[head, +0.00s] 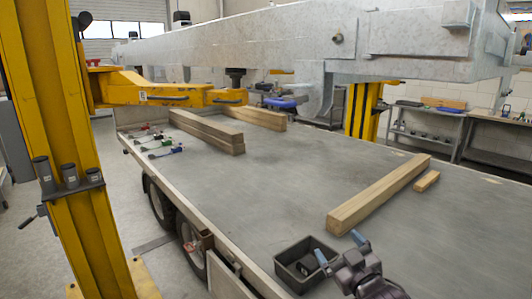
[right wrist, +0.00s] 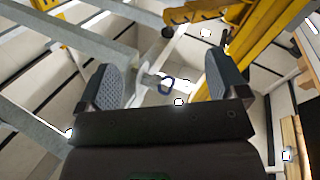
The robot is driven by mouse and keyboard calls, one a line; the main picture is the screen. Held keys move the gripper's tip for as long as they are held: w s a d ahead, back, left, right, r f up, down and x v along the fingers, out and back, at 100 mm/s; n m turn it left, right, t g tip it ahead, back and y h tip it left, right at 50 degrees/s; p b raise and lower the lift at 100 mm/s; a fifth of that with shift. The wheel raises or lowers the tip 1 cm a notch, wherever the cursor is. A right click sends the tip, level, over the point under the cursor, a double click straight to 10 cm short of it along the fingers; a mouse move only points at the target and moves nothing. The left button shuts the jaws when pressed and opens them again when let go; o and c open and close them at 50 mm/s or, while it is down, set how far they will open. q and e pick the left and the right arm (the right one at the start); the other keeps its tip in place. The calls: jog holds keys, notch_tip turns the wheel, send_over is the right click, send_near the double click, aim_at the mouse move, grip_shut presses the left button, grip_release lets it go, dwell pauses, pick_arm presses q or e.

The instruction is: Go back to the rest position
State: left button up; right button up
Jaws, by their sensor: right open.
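My right gripper (head: 340,248) reaches in from the bottom right of the head view, beside and above the right end of a dark grey bin (head: 288,277). Its two blue-grey fingers are apart with nothing between them. In the right wrist view the open fingers (right wrist: 160,75) point towards the galvanized frame and a yellow lift part, with only background in the gap. The bin stands on the trailer bed (head: 270,185) near its front edge and holds a small dark item, partly hidden by the bin wall. My left gripper is not in view.
A long wooden beam (head: 380,193) and a short block (head: 427,181) lie on the bed. More beams (head: 207,130) and several small tools (head: 158,141) lie farther back. A galvanized frame (head: 270,38) hangs overhead. A yellow lift post (head: 62,130) stands left. The bed's middle is clear.

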jog(key=s+d+f+m+g+h, duration=0.2)
jog(key=s+d+f, duration=0.1)
jog(key=s+f, duration=0.6)
jog(key=s+d+f+m+g+h, duration=0.1)
jog(key=s+d+f, duration=0.3)
jog(key=s+f, duration=0.5)
jog(key=s+d+f+m+g+h, duration=0.2)
jog(key=s+d+f+m+g, duration=0.1)
jog(key=s+f, duration=0.6)
jog(key=shift+s+d+f+h+b, duration=0.2)
jog(key=shift+s+d+h+b, duration=0.1)
jog(key=shift+d+b, duration=0.1)
